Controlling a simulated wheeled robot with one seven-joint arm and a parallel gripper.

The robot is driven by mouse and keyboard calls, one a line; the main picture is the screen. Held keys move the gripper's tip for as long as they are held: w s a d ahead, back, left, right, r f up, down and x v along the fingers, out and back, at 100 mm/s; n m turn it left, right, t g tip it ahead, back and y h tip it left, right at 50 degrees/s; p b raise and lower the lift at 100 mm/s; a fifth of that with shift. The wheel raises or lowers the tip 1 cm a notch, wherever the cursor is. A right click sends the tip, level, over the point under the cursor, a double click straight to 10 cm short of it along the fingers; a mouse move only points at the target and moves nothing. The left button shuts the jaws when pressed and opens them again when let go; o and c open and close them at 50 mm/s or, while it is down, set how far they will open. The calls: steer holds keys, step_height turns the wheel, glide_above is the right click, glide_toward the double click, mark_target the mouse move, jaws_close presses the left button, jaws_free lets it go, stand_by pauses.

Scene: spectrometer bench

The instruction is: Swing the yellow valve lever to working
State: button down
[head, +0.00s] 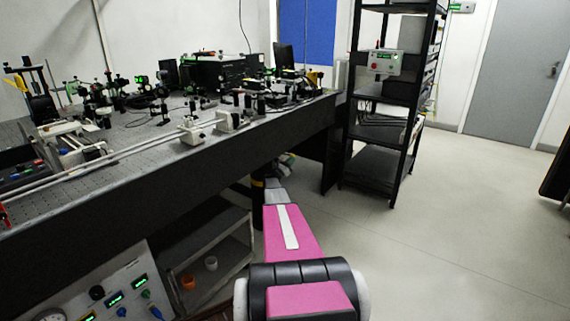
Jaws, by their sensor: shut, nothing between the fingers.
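I cannot make out a yellow valve lever for certain. A small yellow piece (17,83) stands on the bench at the far left, and another yellow piece (315,78) is at the bench's far right end; both are too small to identify. A grey panel (75,292) at the lower left, under the bench, has green displays, a round gauge (50,315), and black, blue and green knobs. It is cut off by the frame's edge, and no yellow lever shows on it. My pink and grey arm reaches forward from the bottom middle; my gripper is not visible beyond it.
The long optical bench (150,165) with crowded instruments runs along the left. A low shelf (215,250) holding small cups stands beneath it. A black rack (402,150) carries a control box (384,62).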

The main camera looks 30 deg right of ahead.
steer(key=shift+w+d, duration=0.35)
steer(key=shift+d, duration=0.5)
steer(key=shift+s+f, duration=0.1)
steer(key=s+a+f, duration=0.4)
steer(key=s+a, duration=0.2)
steer(key=shift+s+f, duration=0.15)
steer(key=shift+f, duration=0.05)
